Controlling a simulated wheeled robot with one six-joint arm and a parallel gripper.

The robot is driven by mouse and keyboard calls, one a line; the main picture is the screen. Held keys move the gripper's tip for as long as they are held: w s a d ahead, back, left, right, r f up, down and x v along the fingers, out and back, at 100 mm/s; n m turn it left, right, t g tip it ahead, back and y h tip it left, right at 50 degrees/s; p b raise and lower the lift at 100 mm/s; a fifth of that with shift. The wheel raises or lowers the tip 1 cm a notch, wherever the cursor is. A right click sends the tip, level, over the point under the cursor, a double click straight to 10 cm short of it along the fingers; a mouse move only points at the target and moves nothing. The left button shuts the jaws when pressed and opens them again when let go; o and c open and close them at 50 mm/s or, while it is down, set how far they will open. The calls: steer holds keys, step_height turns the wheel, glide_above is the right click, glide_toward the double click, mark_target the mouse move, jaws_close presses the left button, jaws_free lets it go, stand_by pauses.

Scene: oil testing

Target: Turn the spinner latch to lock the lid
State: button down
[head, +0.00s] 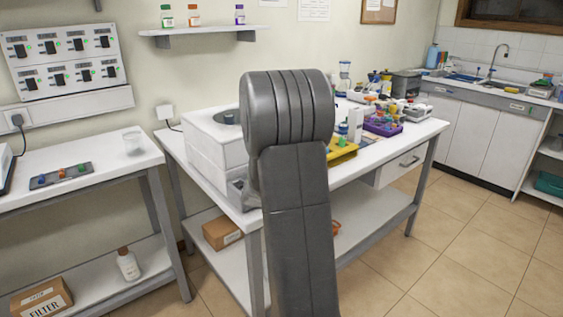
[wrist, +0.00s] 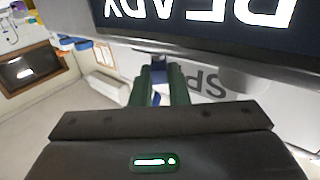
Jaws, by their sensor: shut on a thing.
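In the wrist view, the two dark green fingers of my gripper (wrist: 160,88) are closed around a small dark blue piece, the spinner latch (wrist: 161,68), at the machine's face. Only part of the latch shows between and above the fingers, so its exact angle is hard to tell. The white spinner machine (head: 213,145) stands on the table's left end in the head view, with a round dark part (head: 228,117) on top. The lid's edge cannot be made out. My arm hides the machine's right side and my gripper in the head view.
A dark display (wrist: 200,12) with upside-down READY lettering sits close to my gripper. The table (head: 410,140) carries a crowded group of bottles, a yellow tray (head: 342,155) and a purple rack (head: 383,127) to the right of my arm. The tiled floor (head: 460,240) at right is clear.

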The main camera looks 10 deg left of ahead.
steer(key=c, duration=1.4)
jaws_free()
steer(key=shift+s, duration=0.15)
steer(key=b+v, duration=0.1)
steer(key=v, duration=1.2)
steer(key=shift+s, duration=0.3)
